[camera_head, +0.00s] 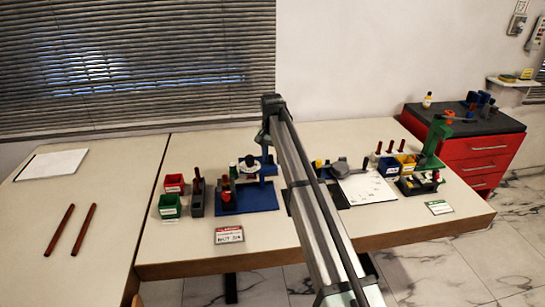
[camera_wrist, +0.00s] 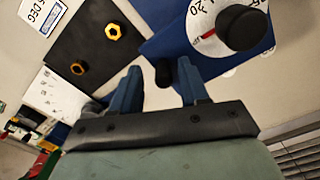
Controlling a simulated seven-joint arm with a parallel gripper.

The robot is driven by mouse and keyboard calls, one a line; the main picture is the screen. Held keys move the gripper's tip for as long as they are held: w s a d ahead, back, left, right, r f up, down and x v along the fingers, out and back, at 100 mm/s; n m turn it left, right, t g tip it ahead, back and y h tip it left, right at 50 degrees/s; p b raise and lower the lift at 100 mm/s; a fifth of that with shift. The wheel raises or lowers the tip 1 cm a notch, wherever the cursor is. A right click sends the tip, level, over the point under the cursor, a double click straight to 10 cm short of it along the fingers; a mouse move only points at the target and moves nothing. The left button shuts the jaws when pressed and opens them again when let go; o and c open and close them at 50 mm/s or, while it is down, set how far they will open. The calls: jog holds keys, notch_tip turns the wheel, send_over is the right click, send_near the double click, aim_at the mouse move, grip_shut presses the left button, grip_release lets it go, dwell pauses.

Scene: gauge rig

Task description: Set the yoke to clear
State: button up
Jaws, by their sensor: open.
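I cannot pick out a yoke or a "clear" mark with certainty. A blue rig (camera_head: 262,198) with a post and a pale disc stands left of my arm in the head view. In the wrist view a white dial (camera_wrist: 204,22) with printed numbers, a red pointer (camera_wrist: 208,34) and a large black knob (camera_wrist: 245,28) lies at upper right, above a blue plate (camera_wrist: 160,42). My gripper (camera_wrist: 160,68) is open, its two blue fingers apart. A dark rounded piece (camera_wrist: 163,73) shows between the fingertips; I cannot tell whether they touch it. The arm hides part of the bench in the head view.
Red (camera_head: 174,183) and green (camera_head: 169,206) bins stand left of the rig, with a label card (camera_head: 229,235) in front. A white sheet (camera_head: 368,190) and green stand (camera_head: 436,145) are at right. Two brown rods (camera_head: 60,230) lie on the otherwise mostly clear left table.

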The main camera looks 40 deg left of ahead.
notch_tip(320, 180, up, 14)
jog(key=shift+f, duration=0.15)
dwell(0.4)
dwell(0.4)
